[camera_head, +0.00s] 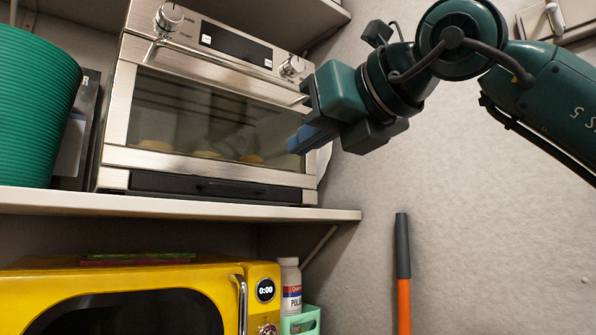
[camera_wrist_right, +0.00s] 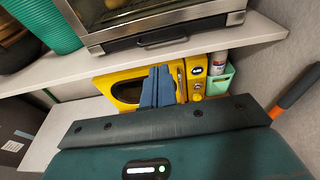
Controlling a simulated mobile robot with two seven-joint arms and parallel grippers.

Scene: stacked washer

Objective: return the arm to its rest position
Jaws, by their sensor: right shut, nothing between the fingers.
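My right arm comes in from the right in the head view. Its blue-fingered right gripper (camera_head: 308,140) is shut and empty, in front of the right side of the toaster oven (camera_head: 125,130). In the right wrist view the two blue fingers (camera_wrist_right: 157,88) lie together, with the yellow microwave (camera_wrist_right: 192,70) behind them. I cannot tell from these views whether the fingers touch the oven. The oven door is closed, and several round yellow-orange items show behind its glass. My left gripper is not in view.
The oven stands on a shelf (camera_head: 270,213) beside a green ribbed container (camera_head: 35,110). Below are the yellow microwave (camera_head: 215,275), a white bottle (camera_head: 290,285) and a mint-green holder (camera_head: 308,318). An orange-and-black handle (camera_head: 403,260) stands by the wall. The wall area at right is mostly clear.

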